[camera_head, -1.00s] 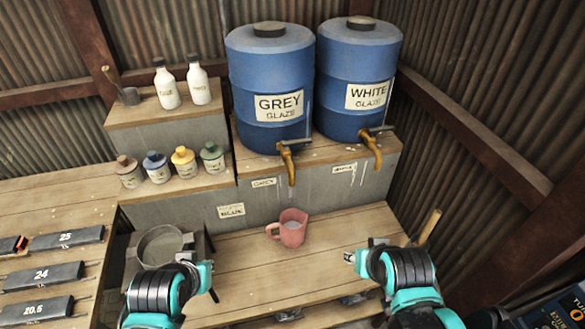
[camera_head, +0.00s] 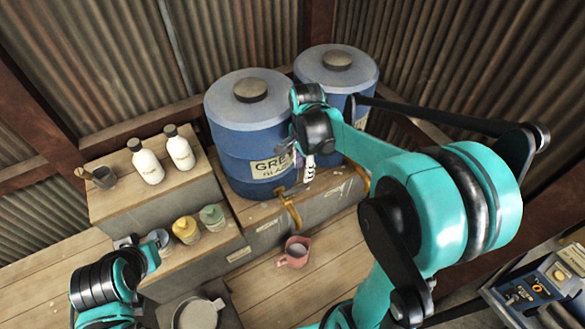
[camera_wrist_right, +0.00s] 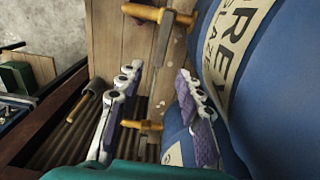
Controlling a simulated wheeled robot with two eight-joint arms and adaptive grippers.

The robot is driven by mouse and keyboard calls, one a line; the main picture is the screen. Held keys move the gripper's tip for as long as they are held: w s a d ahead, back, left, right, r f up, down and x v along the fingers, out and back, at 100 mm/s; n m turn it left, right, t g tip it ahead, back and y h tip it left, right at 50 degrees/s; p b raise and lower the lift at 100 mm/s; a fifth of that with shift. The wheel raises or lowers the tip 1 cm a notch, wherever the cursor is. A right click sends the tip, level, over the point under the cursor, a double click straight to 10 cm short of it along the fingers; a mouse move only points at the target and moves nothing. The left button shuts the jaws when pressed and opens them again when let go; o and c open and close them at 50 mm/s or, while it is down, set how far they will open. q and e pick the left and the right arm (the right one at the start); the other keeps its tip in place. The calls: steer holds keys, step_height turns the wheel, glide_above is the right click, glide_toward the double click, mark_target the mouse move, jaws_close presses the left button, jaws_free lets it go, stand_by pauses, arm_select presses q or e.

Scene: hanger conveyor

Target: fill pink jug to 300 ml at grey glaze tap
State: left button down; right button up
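The pink jug (camera_head: 296,252) stands upright on the lower wooden bench, below and slightly in front of the grey glaze tap (camera_head: 290,208). My right gripper (camera_head: 308,165) is beside the barrel's front, above the tap.
The white-glaze barrel (camera_head: 335,68) stands right of the grey one, partly behind my right arm; its tap (camera_wrist_right: 148,125) shows in the wrist view. White bottles (camera_head: 148,163) and small coloured jars (camera_head: 186,230) stand on steps at left. A grey round pan (camera_head: 198,313) is at bottom.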

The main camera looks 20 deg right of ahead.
mark_target(302, 186)
step_height(302, 186, down, 8)
steer(key=shift+r+b, duration=0.2)
steer(key=shift+b, duration=0.15)
jaws_close()
